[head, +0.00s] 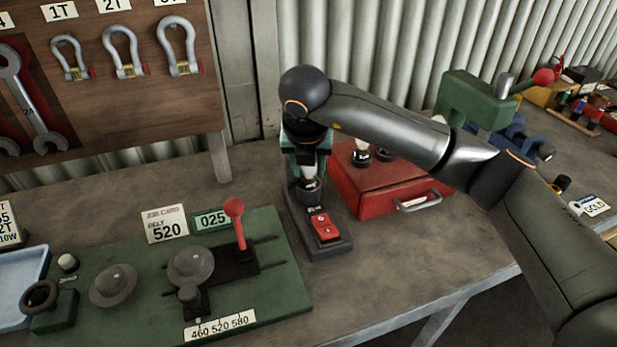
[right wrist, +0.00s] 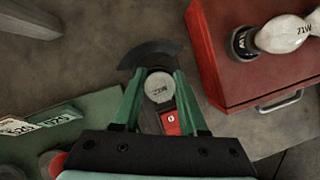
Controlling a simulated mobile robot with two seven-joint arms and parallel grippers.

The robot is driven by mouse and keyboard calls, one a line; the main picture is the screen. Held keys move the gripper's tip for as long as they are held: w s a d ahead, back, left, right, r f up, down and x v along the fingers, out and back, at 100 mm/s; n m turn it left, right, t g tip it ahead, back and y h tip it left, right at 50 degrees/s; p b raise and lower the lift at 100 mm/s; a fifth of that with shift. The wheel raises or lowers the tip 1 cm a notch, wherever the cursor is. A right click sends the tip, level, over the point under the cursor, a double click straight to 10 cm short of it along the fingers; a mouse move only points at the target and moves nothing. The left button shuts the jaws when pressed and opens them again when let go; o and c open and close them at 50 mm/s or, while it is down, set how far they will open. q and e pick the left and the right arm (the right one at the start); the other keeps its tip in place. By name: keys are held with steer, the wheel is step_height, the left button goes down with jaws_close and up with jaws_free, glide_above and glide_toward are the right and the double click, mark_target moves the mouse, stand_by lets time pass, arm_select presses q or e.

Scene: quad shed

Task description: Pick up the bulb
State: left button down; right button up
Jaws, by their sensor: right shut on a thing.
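My right gripper (head: 308,160) points down over the black tester stand with a red rocker switch (head: 324,228). In the right wrist view, its green fingers (right wrist: 158,92) are shut on a pale bulb (right wrist: 159,86) with a wattage print too small to read surely. The bulb is at the stand's upper part, above the red switch (right wrist: 171,123). Its lower end is hidden, so I cannot tell whether it touches the stand. My left gripper is out of view.
A green base board (head: 130,290) with a red-knobbed lever (head: 234,210) and a job card reading 520 (head: 166,223) lies left. A blue tray (head: 22,280) is at far left. A green vise-like tool (head: 475,100) stands behind my arm.

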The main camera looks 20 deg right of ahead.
jaws_close()
